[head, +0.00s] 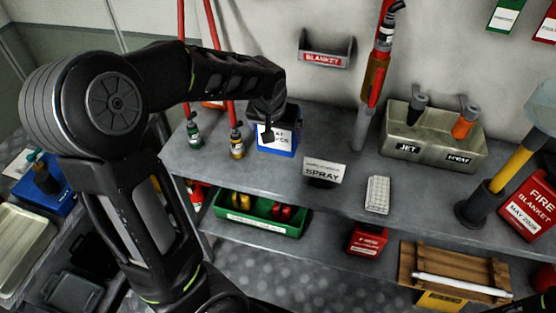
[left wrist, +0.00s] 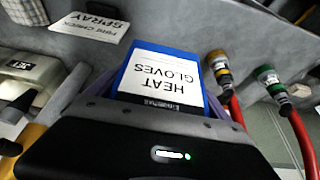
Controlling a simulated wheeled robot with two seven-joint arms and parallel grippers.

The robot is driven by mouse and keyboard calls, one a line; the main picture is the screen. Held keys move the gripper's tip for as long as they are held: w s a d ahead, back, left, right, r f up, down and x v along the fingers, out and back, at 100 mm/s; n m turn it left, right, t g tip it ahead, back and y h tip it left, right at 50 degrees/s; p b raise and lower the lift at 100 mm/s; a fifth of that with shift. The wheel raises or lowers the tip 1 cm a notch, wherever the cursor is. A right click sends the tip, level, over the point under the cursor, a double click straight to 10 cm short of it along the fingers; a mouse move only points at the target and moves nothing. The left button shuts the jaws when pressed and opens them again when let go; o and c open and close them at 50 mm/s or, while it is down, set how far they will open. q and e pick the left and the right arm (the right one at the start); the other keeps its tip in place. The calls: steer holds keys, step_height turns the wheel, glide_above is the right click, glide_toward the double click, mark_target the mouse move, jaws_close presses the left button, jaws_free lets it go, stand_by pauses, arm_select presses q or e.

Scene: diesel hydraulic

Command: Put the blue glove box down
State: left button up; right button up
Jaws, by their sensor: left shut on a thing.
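The blue glove box (head: 275,147) is at the back left of the upper grey shelf (head: 330,140), label facing out. My left gripper (head: 268,128) reaches over from the left and is shut on it, covering part of its front and top. In the left wrist view, the blue box (left wrist: 163,60) shows its white "HEAT GLOVES" label upside down, just beyond the gripper body. It looks upright at shelf level; whether its base touches the shelf I cannot tell.
Green-collared (head: 194,135) and yellow-collared hose fittings (head: 237,142) stand close left of the box. A "SPRAY" card (head: 324,170) stands to its front right. Shelf between box and holder is mostly clear.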

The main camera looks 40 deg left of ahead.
mark_target(278, 145)
arm_select(q)
steer(key=shift+f, duration=2.4)
steer(key=shift+f, duration=1.9)
steer(key=shift+f, duration=0.1)
steer(key=shift+f, duration=0.15)
steer(key=o, duration=1.3)
steer(key=shift+r, duration=0.25)
